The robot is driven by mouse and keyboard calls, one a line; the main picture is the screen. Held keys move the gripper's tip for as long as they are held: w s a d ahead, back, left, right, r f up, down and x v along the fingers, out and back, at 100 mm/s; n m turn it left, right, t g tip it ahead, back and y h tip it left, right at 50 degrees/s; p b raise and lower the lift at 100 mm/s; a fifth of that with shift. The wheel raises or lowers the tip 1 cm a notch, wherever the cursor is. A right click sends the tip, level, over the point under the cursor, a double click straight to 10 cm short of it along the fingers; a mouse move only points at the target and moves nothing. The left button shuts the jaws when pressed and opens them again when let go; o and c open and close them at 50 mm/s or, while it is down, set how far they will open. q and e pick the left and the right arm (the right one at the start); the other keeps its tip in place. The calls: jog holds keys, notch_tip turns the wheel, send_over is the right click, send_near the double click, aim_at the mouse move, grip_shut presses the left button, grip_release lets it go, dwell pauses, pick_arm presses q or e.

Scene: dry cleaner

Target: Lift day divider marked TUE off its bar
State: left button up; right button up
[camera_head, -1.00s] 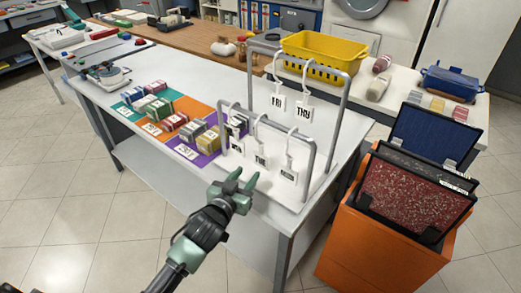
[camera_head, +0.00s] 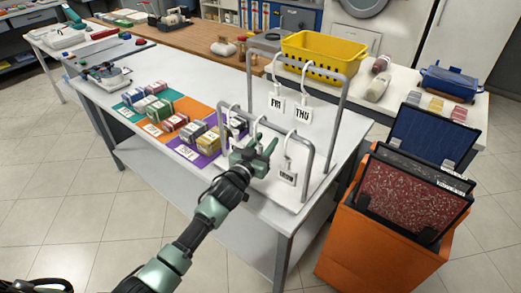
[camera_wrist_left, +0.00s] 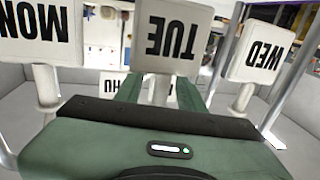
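The TUE divider (camera_wrist_left: 172,38) is a white tag with black letters, upside down in the left wrist view. In the head view its tag is hidden behind my left gripper (camera_head: 265,143); its white hook (camera_head: 258,123) shows on the front bar of the grey rack (camera_head: 308,160). My left gripper is open, with its green fingers on either side of the TUE divider's white stem (camera_wrist_left: 158,90) in the wrist view. I cannot tell whether they touch it. The MON divider (camera_head: 287,178) and WED divider (camera_wrist_left: 263,55) hang on either side. My right gripper is not in view.
The FRI divider (camera_head: 277,103) and THU divider (camera_head: 302,114) hang on the rear bar. Bundles on coloured mats (camera_head: 208,160) lie left of the rack. A yellow basket (camera_head: 335,47) stands behind, and an orange bin (camera_head: 370,245) stands to the right.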

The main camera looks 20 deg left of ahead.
pick_arm(q)
grip_shut()
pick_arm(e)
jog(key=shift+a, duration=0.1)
pick_arm(q)
jog(key=shift+r, duration=0.1)
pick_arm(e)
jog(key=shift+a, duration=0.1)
